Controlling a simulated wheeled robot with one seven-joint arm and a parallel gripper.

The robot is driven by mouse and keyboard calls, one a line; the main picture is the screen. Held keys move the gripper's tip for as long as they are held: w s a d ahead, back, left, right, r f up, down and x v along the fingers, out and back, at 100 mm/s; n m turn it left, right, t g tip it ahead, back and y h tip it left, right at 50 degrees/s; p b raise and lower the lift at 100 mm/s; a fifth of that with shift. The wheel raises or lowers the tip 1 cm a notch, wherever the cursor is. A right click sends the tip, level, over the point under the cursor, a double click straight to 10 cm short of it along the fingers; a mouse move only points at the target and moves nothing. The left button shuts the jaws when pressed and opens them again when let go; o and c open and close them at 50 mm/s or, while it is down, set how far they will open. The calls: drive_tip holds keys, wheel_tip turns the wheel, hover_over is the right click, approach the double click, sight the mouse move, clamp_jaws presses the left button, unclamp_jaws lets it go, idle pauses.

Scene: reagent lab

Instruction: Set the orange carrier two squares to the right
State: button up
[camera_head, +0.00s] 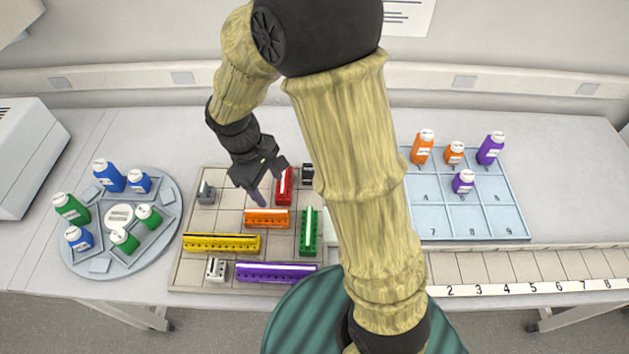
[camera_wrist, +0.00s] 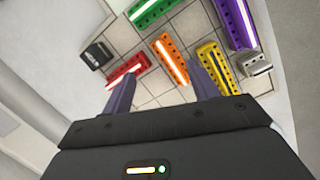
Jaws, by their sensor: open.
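The orange carrier (camera_head: 267,219) lies flat on the tiled square board (camera_head: 190,272), its long side running left to right in the head view. In the wrist view the orange carrier (camera_wrist: 171,60) shows beyond and between the fingers. My gripper (camera_head: 268,182) is open and empty, above the board and behind the orange carrier, near the red carrier (camera_head: 284,190). Both fingers show in the wrist view (camera_wrist: 164,84). The green carrier (camera_head: 308,232) stands lengthwise just right of the orange one. The yellow carrier (camera_head: 222,243) lies in front and left, the purple carrier (camera_head: 276,272) in front.
A grey block (camera_head: 206,193), a black block (camera_head: 307,173) and a white block (camera_head: 215,268) also sit on the board. Bare squares show left of the orange carrier. A round bottle tray (camera_head: 160,237) stands left; a blue numbered tray (camera_head: 515,222) stands right. My arm hides the middle.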

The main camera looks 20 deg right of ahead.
drive_tip(key=s+d+r+m+t+y, duration=0.2)
drive_tip(key=s+d+m, duration=0.4)
drive_tip(key=d+m, duration=0.3)
drive_tip(key=shift+d+r+t, duration=0.5)
drive_tip(key=shift+r+t, duration=0.15)
drive_tip(key=shift+t, duration=0.05)
